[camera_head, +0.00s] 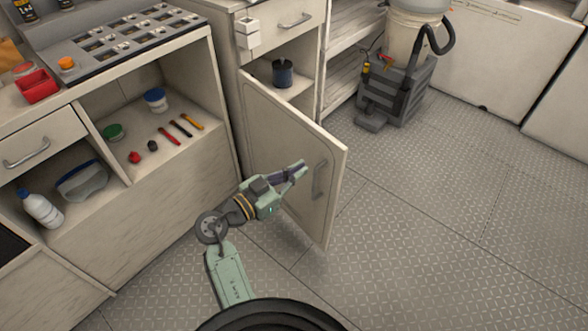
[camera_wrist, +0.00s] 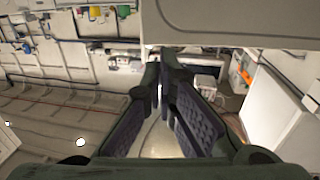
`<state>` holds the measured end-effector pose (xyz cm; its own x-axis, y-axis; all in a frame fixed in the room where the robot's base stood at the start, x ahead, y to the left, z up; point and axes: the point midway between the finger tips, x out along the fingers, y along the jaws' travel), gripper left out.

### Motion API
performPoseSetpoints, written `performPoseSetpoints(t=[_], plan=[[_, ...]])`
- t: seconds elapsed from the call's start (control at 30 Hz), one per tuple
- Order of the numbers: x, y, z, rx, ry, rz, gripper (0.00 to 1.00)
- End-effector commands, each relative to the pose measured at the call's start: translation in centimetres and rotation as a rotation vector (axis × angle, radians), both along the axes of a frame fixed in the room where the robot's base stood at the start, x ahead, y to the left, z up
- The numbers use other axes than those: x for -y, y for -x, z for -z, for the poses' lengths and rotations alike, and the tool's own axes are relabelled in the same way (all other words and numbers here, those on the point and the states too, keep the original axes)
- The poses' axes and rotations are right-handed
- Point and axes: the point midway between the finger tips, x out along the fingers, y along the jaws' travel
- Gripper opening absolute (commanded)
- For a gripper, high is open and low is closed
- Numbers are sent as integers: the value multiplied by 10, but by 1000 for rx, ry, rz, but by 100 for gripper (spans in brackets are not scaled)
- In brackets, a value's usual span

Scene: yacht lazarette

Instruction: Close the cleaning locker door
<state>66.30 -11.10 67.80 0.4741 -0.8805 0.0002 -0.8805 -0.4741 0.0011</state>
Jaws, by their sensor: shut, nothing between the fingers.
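The cleaning locker door (camera_head: 285,135) is a cream panel standing open. It is hinged at its left side and swung out over the floor. A grey bar handle (camera_head: 319,180) sits on its visible face near the free edge. My gripper (camera_head: 302,166) is shut and empty. It is in front of that face, its tips just left of the handle. I cannot tell whether they touch the door. The shut fingers also show in the wrist view (camera_wrist: 162,70), below a pale panel. Part of the door's lower face is hidden behind my gripper.
Behind the door the locker opening holds a dark blue canister (camera_head: 282,73), under a drawer (camera_head: 285,22). An open-shelved cabinet (camera_head: 150,190) stands to the left. A grey wheeled bucket unit (camera_head: 398,92) stands at the back. The floor (camera_head: 455,200) on the right is clear.

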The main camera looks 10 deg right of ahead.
Motion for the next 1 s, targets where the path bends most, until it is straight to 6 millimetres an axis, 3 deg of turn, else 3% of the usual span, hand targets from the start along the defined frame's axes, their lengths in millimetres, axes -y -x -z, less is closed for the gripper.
performPoseSetpoints(t=[0.2, 0.4, 0.6, 1.0], plan=[[44, -23, -4, -1, 0, 2, 0], [74, -39, -4, -1, 0, 1, 0], [88, -48, -2, 2, -1, -3, 0], [90, -49, -1, 1, 0, -4, 0]])
